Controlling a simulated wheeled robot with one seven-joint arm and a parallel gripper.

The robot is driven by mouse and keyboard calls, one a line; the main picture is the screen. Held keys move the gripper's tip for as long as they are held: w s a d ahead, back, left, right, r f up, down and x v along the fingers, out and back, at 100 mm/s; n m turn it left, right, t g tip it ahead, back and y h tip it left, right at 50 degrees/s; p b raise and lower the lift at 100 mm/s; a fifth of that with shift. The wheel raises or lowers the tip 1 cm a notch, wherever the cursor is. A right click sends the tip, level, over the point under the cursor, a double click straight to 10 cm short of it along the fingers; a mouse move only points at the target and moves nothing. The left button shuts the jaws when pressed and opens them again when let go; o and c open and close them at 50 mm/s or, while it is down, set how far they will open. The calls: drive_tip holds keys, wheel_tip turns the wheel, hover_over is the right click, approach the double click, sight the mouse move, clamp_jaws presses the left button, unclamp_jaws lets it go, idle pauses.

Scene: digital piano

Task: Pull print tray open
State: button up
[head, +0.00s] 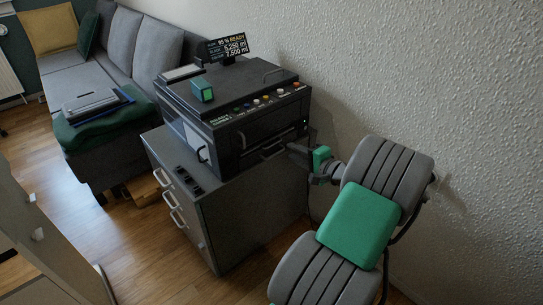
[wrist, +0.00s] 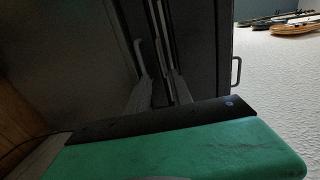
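The dark printer (head: 230,110) stands on a grey cabinet, its front facing my arm. The print tray (head: 250,158) is low on that front, with a bar handle (head: 273,151); it looks closed or nearly so. My gripper (head: 290,147) is at the right end of this handle, level with it. In the wrist view, the two pale fingers of my gripper (wrist: 161,95) stand apart, with a dark gap between them. A grey handle bar (wrist: 143,62) is just ahead of the left finger. I cannot tell whether the fingers touch it.
The grey cabinet (head: 235,205) below has several pale handles on its left side. The white wall (head: 400,80) rises close behind the printer and my arm. Wood floor (head: 160,255) is open at lower left.

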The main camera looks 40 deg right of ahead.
drive_tip(key=shift+y, duration=0.3)
drive_tip(key=x, duration=0.2)
drive_tip(key=b+x, duration=0.1)
drive_tip(key=x, duration=0.2)
drive_tip(key=a+x, duration=0.1)
drive_tip(key=x, duration=0.1)
drive_tip(key=shift+w+r+b, duration=0.1)
drive_tip(key=shift+w+b, duration=0.3)
drive_tip(key=shift+w, duration=0.05)
clamp_jaws()
drive_tip(key=shift+d, duration=0.15)
idle(0.3)
